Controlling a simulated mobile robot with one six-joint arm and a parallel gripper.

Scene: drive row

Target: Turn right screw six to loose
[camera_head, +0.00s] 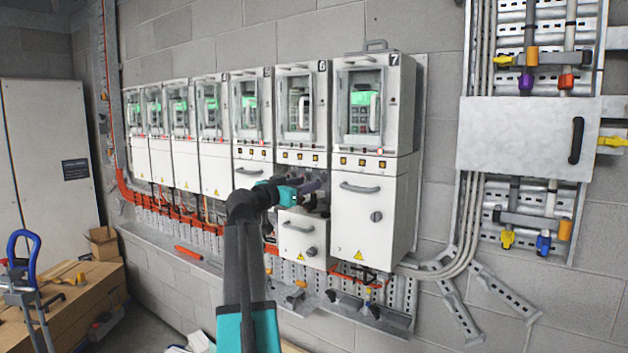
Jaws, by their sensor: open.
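Drive unit six (303,158), a white cabinet marked 6, stands in the wall row between units 5 and 7. Its lower front panel (299,238) has a grey handle and a round knob. Above that panel is a dark gap with bare parts inside. My arm comes up from the bottom of the picture, and my gripper (318,186) is at this gap, in front of unit six. It is open; its fingers are small and dark against the gap. The right screw of unit six cannot be made out; the gripper and shadow cover that area.
Unit 7 (367,215) stands close on the right, with a closed lower door and handle. Unit 5 (252,165) is close on the left. A perforated metal tray (340,315) runs below. A wooden crate (85,305) and blue-handled tool (25,250) are at lower left.

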